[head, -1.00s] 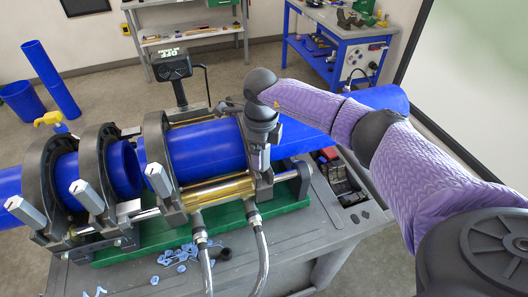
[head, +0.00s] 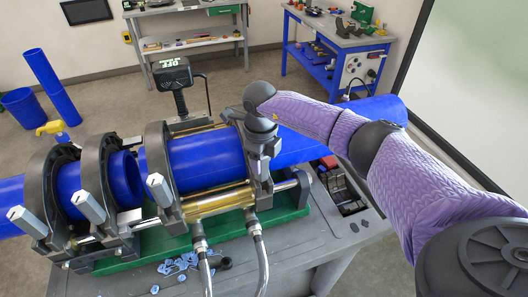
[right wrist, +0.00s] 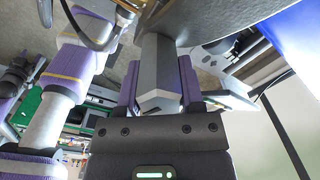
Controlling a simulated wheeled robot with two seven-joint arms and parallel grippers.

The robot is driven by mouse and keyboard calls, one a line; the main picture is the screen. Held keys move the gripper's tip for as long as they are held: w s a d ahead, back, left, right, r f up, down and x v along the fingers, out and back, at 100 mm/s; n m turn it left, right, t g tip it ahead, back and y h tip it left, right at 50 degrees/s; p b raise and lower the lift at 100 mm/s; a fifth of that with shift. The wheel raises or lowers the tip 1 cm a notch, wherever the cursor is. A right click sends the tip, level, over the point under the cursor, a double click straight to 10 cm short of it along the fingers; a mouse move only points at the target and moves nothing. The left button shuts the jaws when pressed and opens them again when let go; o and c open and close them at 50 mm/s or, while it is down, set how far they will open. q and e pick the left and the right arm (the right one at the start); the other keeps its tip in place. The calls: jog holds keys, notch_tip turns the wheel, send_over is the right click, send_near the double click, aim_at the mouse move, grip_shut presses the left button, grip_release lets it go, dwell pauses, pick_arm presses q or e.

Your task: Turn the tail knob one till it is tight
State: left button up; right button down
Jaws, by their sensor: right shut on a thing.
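The tail knob (right wrist: 158,72) is a grey hexagonal bar with a bevelled end. In the right wrist view it stands between the two purple fingers of my right gripper (right wrist: 159,88), which is shut on it. In the head view my right gripper (head: 262,160) is at the rightmost black clamp of the pipe cart, and its wrist hides the knob. How tight the knob is cannot be seen. My left gripper does not show.
Similar grey knobs (head: 160,188) stand on the other clamps around the blue pipes (head: 205,160). A control box (head: 171,71) rises behind. Two hoses (head: 261,255) run down the front. Blue shavings (head: 178,264) lie on the grey cart top (head: 285,250).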

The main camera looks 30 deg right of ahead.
grip_release()
notch_tip(320, 180, up, 6)
jog(key=p, duration=0.5)
jog(key=shift+a+r, duration=0.1)
jog(key=shift+r, duration=0.05)
jog(key=shift+f, duration=0.2)
